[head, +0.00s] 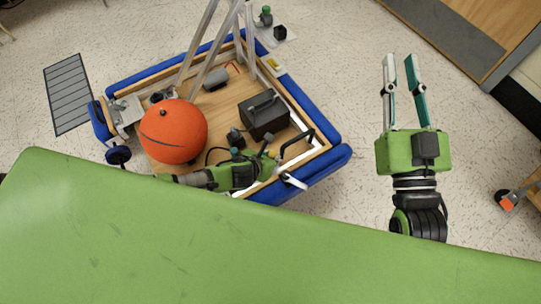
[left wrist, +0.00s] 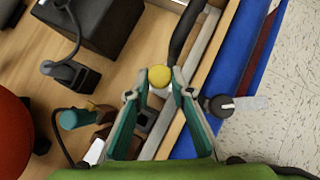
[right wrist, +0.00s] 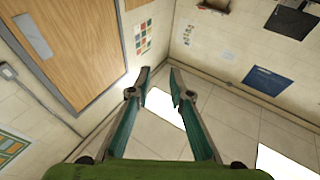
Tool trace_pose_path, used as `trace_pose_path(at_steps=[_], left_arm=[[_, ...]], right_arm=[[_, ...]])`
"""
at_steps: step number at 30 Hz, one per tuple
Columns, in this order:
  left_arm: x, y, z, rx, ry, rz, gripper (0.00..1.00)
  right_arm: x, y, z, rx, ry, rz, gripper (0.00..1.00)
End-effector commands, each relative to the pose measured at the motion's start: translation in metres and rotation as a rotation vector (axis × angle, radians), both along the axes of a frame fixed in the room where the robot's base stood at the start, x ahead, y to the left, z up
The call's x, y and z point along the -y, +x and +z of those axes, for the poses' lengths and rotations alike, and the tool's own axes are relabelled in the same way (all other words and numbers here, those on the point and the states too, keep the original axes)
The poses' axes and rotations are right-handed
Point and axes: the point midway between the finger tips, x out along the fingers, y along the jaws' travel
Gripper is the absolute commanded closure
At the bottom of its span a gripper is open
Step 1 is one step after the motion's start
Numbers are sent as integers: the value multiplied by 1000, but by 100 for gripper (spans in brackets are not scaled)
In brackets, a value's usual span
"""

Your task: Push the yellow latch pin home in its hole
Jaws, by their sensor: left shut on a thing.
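The yellow latch pin shows its round yellow head (left wrist: 159,76) in the left wrist view, between the fingertips of my left gripper (left wrist: 160,82). The left gripper is shut on it, above the inner edge of the wooden deck. The pin's shaft and its hole are hidden, so I cannot tell how deep it sits. In the head view my left gripper (head: 270,160) is over the cart's near right part. My right gripper (head: 400,60) is raised off to the right, open and empty, and its parted fingers also show in the right wrist view (right wrist: 159,75).
The cart has blue bumpers (head: 316,177) and a wooden deck (head: 220,107). It carries an orange ball (head: 174,131) and a black box (head: 264,114). A black curved handle (left wrist: 184,32) is close beyond the pin. My right gripper has clear floor around it.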

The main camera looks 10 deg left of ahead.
Motion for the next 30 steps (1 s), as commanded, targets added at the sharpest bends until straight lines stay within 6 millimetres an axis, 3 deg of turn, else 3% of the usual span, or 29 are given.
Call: trace_pose_path(at_steps=[17, 30], left_arm=[[0, 0, 0, 0, 0, 0, 100], [0, 0, 0, 0, 0, 0, 100]], right_arm=[[-1, 0, 2, 5, 2, 2, 81], [1, 2, -17, -83, -19, -4, 81]])
